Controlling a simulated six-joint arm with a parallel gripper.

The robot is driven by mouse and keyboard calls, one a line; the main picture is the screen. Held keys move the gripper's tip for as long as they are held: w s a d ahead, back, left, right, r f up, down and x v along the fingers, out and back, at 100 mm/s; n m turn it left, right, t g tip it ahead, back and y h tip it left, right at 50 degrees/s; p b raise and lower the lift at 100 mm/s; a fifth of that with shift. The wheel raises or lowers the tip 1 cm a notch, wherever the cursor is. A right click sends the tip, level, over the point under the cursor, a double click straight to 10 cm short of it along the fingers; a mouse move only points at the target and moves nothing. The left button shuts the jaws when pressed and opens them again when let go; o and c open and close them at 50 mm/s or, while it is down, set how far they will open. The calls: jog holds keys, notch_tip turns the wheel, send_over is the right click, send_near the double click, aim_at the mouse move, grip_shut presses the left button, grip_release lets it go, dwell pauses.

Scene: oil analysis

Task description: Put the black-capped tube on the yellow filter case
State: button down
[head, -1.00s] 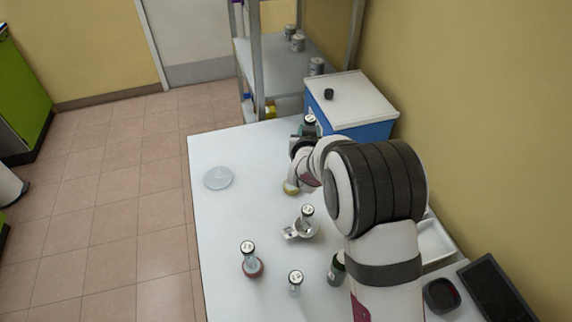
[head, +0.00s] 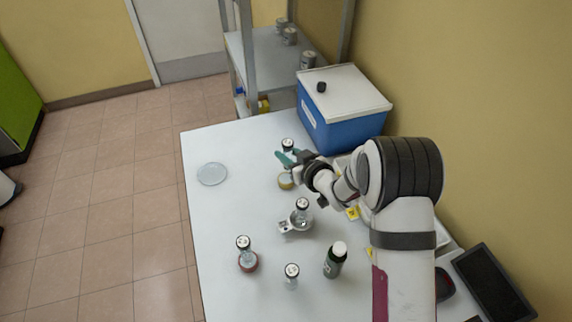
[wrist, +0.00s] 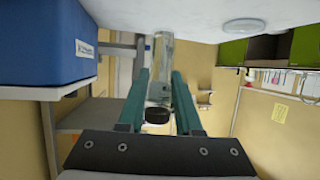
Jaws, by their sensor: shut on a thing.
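My gripper (head: 287,157) is shut on a clear tube with a dark-rimmed, white-topped cap (head: 288,144). In the wrist view, which is upside down, the green fingers (wrist: 160,100) lie on both sides of the clear tube (wrist: 160,60), with its black cap (wrist: 157,116) towards the palm. The tube looks roughly upright. The yellow filter case (head: 286,182) sits on the table just in front of the gripper in the head view. The tube's lower end is hidden there by the fingers, and I cannot tell its height above the table.
A glass dish (head: 211,174) lies left. A blue box (head: 345,122) stands behind right. The table's left side is mostly clear.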

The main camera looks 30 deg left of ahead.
jog(key=f, duration=0.4)
jog(key=shift+a+f, duration=0.15)
jog(key=shift+a, duration=0.1)
jog(key=shift+f, duration=0.15)
jog(key=c, duration=0.6)
grip_release()
